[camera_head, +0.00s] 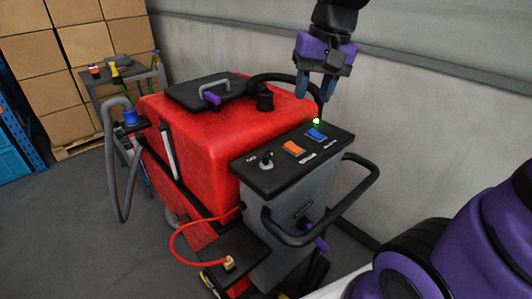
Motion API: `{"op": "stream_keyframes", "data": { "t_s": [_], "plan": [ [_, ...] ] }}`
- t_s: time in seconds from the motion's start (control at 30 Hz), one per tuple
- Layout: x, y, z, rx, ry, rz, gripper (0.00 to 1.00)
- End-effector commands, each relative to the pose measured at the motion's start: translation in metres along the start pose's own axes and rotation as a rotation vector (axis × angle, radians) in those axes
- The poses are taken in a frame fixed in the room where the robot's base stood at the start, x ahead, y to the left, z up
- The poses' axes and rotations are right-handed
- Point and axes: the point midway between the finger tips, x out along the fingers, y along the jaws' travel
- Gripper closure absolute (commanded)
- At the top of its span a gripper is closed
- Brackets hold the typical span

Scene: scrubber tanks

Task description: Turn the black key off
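The black key (266,160) stands on the left part of the dark control panel (318,157) of a red floor scrubber. It is small, and which way it is turned is too small to tell. An orange switch (293,148) and a blue switch (316,135) sit to its right on the same panel. My gripper (315,92) hangs above and beyond the panel's far right part, up and to the right of the key. Its two bluish fingers point down and stand apart, with nothing seen between them.
The scrubber's red tank (205,135) rises behind the panel, with a black lid (207,92) on top. A black handlebar (335,208) curves around the panel's front right. A grey wall (430,120) stands behind. Stacked boxes (85,45) and a small cart (125,80) are at the back left.

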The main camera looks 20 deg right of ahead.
Motion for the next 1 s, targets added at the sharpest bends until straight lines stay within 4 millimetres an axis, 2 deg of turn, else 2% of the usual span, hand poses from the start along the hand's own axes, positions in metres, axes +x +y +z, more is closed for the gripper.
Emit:
{"op": "stream_keyframes", "data": {
  "t_s": [0.1, 0.5, 0.73, 1.0],
  "plan": [
    [0.017, -0.011, -0.024, 0.079, -0.085, 0.005, 0.61],
    [0.086, -0.04, -0.09, 0.342, -0.335, 0.057, 0.61],
    [0.111, -0.047, -0.107, 0.422, -0.405, 0.083, 0.61],
    [0.13, -0.048, -0.102, 0.434, -0.417, 0.088, 0.61]
  ]
}}
